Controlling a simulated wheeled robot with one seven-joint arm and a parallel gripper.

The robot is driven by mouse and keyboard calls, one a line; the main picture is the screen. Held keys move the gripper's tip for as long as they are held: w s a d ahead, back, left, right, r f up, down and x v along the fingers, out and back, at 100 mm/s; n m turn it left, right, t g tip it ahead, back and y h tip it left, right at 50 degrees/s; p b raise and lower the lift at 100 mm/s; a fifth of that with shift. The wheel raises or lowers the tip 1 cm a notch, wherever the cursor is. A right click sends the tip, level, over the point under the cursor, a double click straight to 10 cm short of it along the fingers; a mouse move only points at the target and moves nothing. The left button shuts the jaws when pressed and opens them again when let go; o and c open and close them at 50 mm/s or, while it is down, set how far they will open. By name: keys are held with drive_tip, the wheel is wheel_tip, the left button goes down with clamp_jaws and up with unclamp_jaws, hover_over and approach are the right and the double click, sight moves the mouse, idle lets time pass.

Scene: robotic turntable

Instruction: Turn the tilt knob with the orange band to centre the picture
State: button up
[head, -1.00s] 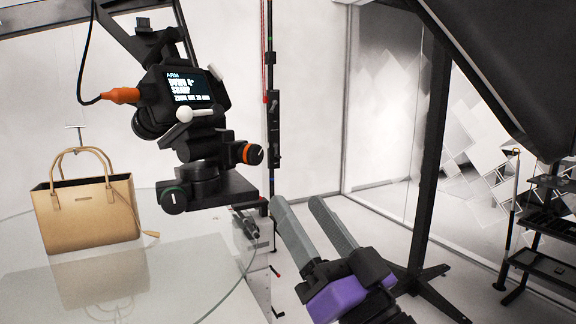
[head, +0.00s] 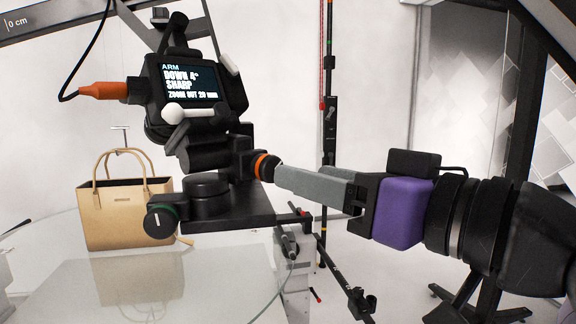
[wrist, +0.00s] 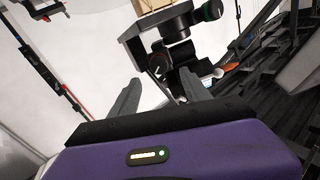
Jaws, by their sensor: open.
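The tilt knob with the orange band (head: 265,166) sits on the right side of the camera head, below the black camera (head: 190,90). My gripper (head: 279,178) points left at it, with the fingertips at or very near the knob. In the wrist view the knob's dark face with a pale mark (wrist: 157,66) lies between the tips of my gripper (wrist: 160,82). The fingers are apart; I cannot tell whether either touches the knob. The camera's screen (head: 190,83) reads "DOWN 4°", "SHARP" and "ZOOM OUT 20 mm".
A green-banded knob (head: 161,216) sits lower on the head's base. A tan handbag (head: 105,218) stands on the glass turntable (head: 60,285) behind it. An orange-plugged cable (head: 103,91) enters the camera's left side. A black upright pole (head: 329,130) stands behind my fingers.

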sight(273, 168)
drive_tip(key=x, duration=0.7)
drive_tip(key=shift+w+a+p, duration=0.25)
drive_tip(key=shift+p, duration=0.15)
clamp_jaws()
drive_tip(key=shift+f+n, duration=0.1)
drive_tip(key=shift+n, duration=0.2)
drive_tip(key=n+b, duration=0.2)
drive_tip(key=n, duration=0.6)
drive_tip(key=shift+s+n+b, duration=0.1)
drive_tip(key=shift+n+b, duration=0.2)
drive_tip(key=shift+a, duration=0.1)
